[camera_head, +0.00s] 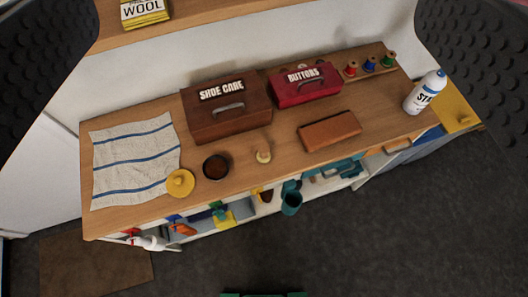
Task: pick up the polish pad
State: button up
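My gripper (264,80) is open and empty; its dark, studded fingers show far apart at the upper left and upper right edges. Below them is a wooden counter. A round yellow piece with a small knob (180,183) rests on the lower right part of a white cloth with blue stripes (133,163). It may be the polish pad, but I cannot tell for sure. Beside it are an open round tin with dark brown content (216,167) and a small cream knobbed piece (263,153). A flat reddish-brown block (330,130) lies further right. My gripper touches none of these.
Behind stand a brown "SHOE CARE" box (226,108) and a red "BUTTONS" box (304,84), with thread spools (369,65) to the right. A white spray can (424,92) stands upright at the right end. Cluttered shelves (240,207) lie below the counter.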

aim_at(263, 156)
jog(key=u, duration=2.05)
jog(key=k, duration=1.1)
jog(key=z, duration=1.45)
jog(key=i, duration=1)
